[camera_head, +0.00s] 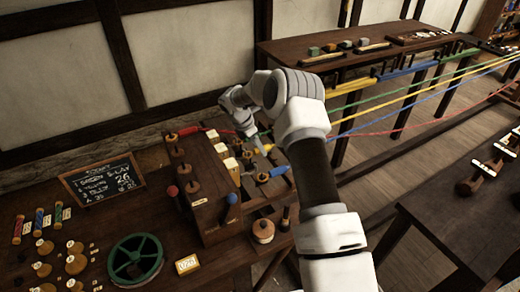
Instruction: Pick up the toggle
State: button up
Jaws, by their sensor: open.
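My gripper (262,147) is at the end of my white arm, over the far side of a wooden rope-making stand (208,192). It is small in view, partly hidden by my own arm, and no object shows between its fingers. I cannot tell for sure which piece is the toggle. Small candidate parts on the stand include a red-topped peg (173,192) and a blue-topped peg (232,199).
Red, green, yellow and blue ropes stretch to the right. The near bench holds a green wheel (135,260), several spools (75,265), a yellow card (187,264) and a chalkboard (102,179). A long table (350,42) stands behind; a dark table (450,215) is at right.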

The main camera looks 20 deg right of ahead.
jog(key=shift+d+f, duration=0.2)
jog(key=shift+f, duration=0.2)
jog(key=shift+c, duration=0.2)
grip_shut()
